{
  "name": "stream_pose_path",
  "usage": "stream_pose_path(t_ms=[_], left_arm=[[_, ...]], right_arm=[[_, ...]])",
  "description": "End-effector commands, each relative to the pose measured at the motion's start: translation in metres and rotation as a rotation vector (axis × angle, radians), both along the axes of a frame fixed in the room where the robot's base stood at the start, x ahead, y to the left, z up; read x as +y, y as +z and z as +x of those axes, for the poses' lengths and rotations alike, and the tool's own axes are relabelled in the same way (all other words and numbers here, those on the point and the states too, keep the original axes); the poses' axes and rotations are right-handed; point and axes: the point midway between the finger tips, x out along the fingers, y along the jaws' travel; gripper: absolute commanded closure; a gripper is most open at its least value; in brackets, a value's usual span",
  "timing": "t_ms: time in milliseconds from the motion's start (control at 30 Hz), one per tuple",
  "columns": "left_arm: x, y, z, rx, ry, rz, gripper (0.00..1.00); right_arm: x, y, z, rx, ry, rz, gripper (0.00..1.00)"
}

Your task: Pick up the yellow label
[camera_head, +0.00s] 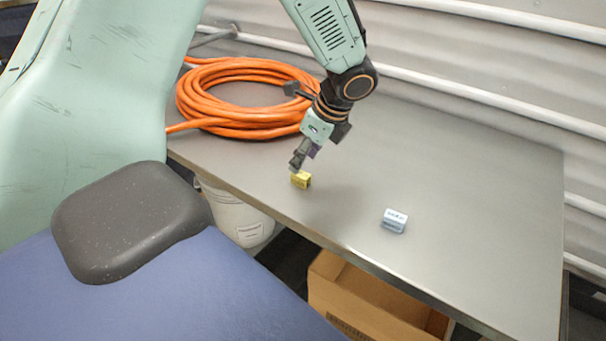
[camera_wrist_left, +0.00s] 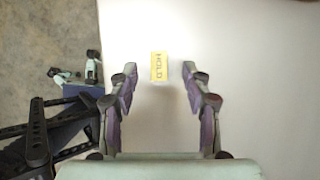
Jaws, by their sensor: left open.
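The yellow label (camera_head: 301,180) is a small block on the grey table, near its front edge. In the left wrist view the yellow label (camera_wrist_left: 159,67) reads "HOLD" and lies between and a little beyond my open fingertips. My left gripper (camera_head: 297,164) points down just above the label in the head view. It also shows in the left wrist view (camera_wrist_left: 158,72), with a finger on each side and nothing between them. I cannot tell whether a finger touches the label. My right gripper is not in view.
A light blue block (camera_head: 395,221) with print on it sits to the right on the table (camera_head: 480,200). An orange cable coil (camera_head: 215,95) lies at the back left. A white bucket (camera_head: 238,215) and an open cardboard box (camera_head: 370,300) stand below the front edge.

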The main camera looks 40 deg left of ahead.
Motion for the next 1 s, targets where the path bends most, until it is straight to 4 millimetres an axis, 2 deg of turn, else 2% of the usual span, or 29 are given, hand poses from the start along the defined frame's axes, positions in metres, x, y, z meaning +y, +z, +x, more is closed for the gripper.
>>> stream_pose_path(t_ms=[100,267,600,1000], left_arm=[[0.003,-0.02,-0.006,0.004,0.001,-0.001,0.51],[0.01,-0.038,-0.006,0.003,0.001,-0.001,0.51],[0.012,-0.042,-0.004,0.001,0.0,0.0,0.52],[0.012,-0.042,-0.003,0.001,0.0,0.0,0.86]], right_arm=[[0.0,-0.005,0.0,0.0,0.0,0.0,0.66],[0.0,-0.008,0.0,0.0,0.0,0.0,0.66],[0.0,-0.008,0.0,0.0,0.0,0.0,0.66],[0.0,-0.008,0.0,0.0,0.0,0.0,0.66]])
